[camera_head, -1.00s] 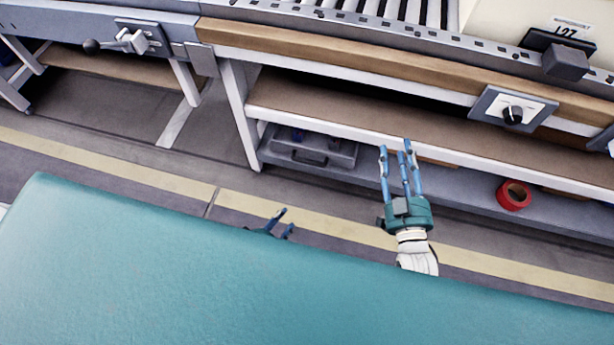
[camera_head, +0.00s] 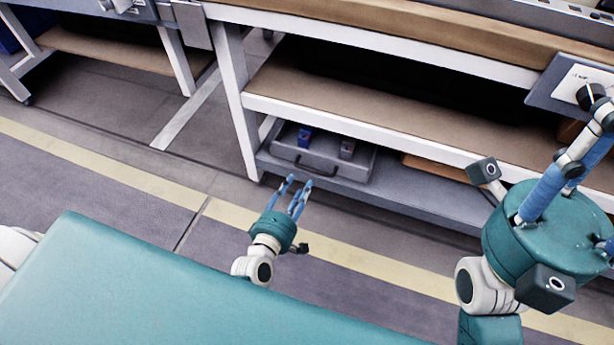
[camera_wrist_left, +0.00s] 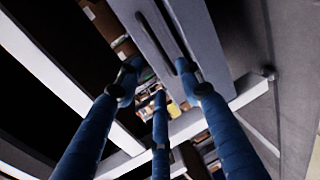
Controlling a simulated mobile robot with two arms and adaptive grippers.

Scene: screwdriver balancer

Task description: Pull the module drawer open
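The module drawer (camera_head: 345,171) is a grey box on the bottom shelf of the workbench, with a dark bar handle (camera_head: 301,166) on its front. A blue box (camera_head: 305,136) and a dark box (camera_head: 347,149) show in it. My left gripper (camera_head: 294,184) is open and empty, in front of the drawer and below the handle, apart from it in the head view. In the left wrist view, the handle (camera_wrist_left: 161,38) shows ahead, beyond the spread fingers. My right gripper (camera_head: 597,120) is raised at the right edge, partly cut off; its grip is unclear.
The workbench has a brown middle shelf (camera_head: 375,110) above the drawer and a white leg (camera_head: 233,100) to its left. A panel with a dark knob (camera_head: 592,95) is behind my right gripper. Floor with a yellow stripe (camera_head: 120,173) lies open in front of the bench.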

